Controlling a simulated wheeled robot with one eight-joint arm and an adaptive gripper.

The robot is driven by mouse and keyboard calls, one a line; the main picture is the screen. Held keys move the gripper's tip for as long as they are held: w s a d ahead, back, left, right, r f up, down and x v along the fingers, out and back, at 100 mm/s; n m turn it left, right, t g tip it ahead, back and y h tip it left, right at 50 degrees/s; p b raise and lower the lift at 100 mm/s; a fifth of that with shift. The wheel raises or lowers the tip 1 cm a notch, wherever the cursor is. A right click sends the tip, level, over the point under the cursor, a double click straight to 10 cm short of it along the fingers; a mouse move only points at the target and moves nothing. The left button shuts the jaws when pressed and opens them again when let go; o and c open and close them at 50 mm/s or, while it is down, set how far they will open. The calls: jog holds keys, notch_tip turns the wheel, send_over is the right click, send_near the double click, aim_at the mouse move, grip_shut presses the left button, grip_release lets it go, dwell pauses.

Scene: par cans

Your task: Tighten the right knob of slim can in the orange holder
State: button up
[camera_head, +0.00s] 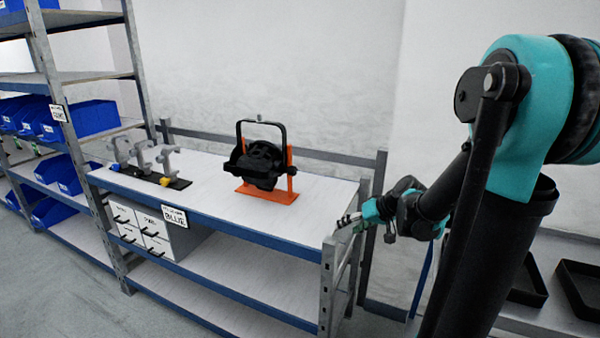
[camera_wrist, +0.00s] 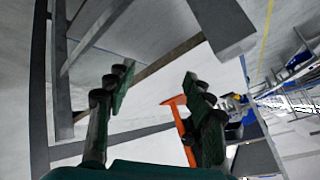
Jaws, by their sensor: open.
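The slim can (camera_head: 262,165) is a black lamp body with a tall black yoke over it. It sits in the orange holder (camera_head: 267,195) on the white top of the blue-edged bench. Part of the orange holder (camera_wrist: 178,108) shows behind the right finger, which hides the can.
Grey clamps (camera_head: 145,155) on a black base stand at the bench's left end. A grey upright post (camera_head: 378,175) rises at the bench's right end. Bench top (camera_head: 325,195) is bare between holder and right edge. Black trays (camera_head: 575,285) lie at lower right.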

jog(key=w+a+r+n+y, duration=0.1)
jog(key=w, duration=0.1)
jog(key=w+a+r+n+y, duration=0.1)
jog(key=w+y, duration=0.1)
jog(key=w, duration=0.1)
jog(key=w+a+r+y, duration=0.1)
jog(key=w+r+y, duration=0.1)
jog(key=w, duration=0.1)
jog(key=shift+w+a+r+n, duration=0.1)
jog(key=shift+a+n, duration=0.05)
jog(key=shift+n, duration=0.25)
jog(key=w+d+r+n+y, duration=0.1)
jog(key=w+r+n+y, duration=0.2)
jog(key=w+r+y, duration=0.2)
jog(key=t, duration=0.1)
send_near(296, 171)
jog(key=x, duration=0.9)
jog(key=shift+s+a+r, duration=0.1)
jog(key=shift+r, duration=0.05)
jog(key=c, duration=1.2)
